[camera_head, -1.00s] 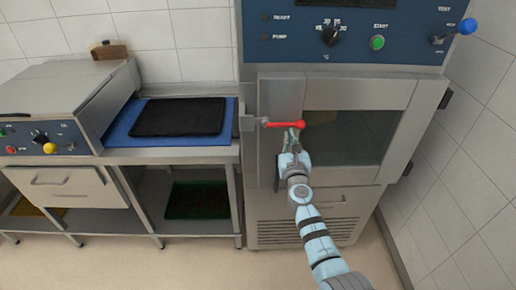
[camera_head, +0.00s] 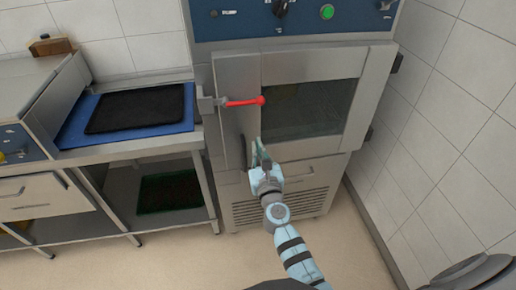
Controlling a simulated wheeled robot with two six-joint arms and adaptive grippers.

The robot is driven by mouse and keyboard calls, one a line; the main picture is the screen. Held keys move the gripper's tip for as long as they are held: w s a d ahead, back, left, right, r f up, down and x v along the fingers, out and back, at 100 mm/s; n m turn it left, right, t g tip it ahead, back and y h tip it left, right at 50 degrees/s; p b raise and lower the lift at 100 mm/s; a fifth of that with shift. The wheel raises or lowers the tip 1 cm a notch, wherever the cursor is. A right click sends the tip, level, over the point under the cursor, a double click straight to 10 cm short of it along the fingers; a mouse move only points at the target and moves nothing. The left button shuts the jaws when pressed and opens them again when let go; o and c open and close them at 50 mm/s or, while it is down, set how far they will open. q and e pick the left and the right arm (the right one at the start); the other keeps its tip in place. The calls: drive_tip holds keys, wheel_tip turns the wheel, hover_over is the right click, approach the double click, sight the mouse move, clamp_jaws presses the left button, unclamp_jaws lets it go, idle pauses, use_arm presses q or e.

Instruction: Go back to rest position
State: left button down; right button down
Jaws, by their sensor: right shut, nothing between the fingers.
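My right gripper (camera_head: 257,153) is in front of the steel oven's closed door (camera_head: 235,135), below the red door handle (camera_head: 244,101) and apart from it. Its fingers look together, with nothing seen between them. The handle lies nearly level across the door's left part. My right arm comes up from the bottom of the picture. My left gripper is not in view.
Left of the oven, a steel table holds a blue mat (camera_head: 72,138) with a black tray (camera_head: 137,108) on it. A dark green-edged tray (camera_head: 169,191) lies on the shelf below. A tiled wall (camera_head: 445,130) stands close on the right. Floor in front is clear.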

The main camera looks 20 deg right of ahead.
drive_tip(key=shift+s+a+f, duration=0.1)
drive_tip(key=shift+s, duration=0.35)
drive_tip(key=s+f+m+g+y, duration=0.1)
drive_tip(key=s+f+m+g, duration=0.45)
drive_tip(key=f+m, duration=0.8)
drive_tip(key=s+f+m+g+y, duration=0.1)
drive_tip(key=s+f+m+g, duration=0.2)
drive_tip(key=s+f+m, duration=1.05)
drive_tip(key=s+d+f+m+g, duration=0.2)
drive_tip(key=s+f, duration=0.4)
drive_tip(key=s, duration=0.4)
drive_tip(key=s+d+f+m+g, duration=0.2)
drive_tip(key=s+f, duration=0.4)
drive_tip(key=s, duration=0.4)
drive_tip(key=s+d+f+m+g, duration=0.1)
drive_tip(key=s+f+m+g, duration=0.2)
drive_tip(key=s+f, duration=0.3)
drive_tip(key=s+g, duration=0.1)
drive_tip(key=s, duration=0.3)
drive_tip(key=shift+s+d+g, duration=0.3)
drive_tip(key=shift+d+g, duration=0.05)
drive_tip(key=shift+d, duration=0.05)
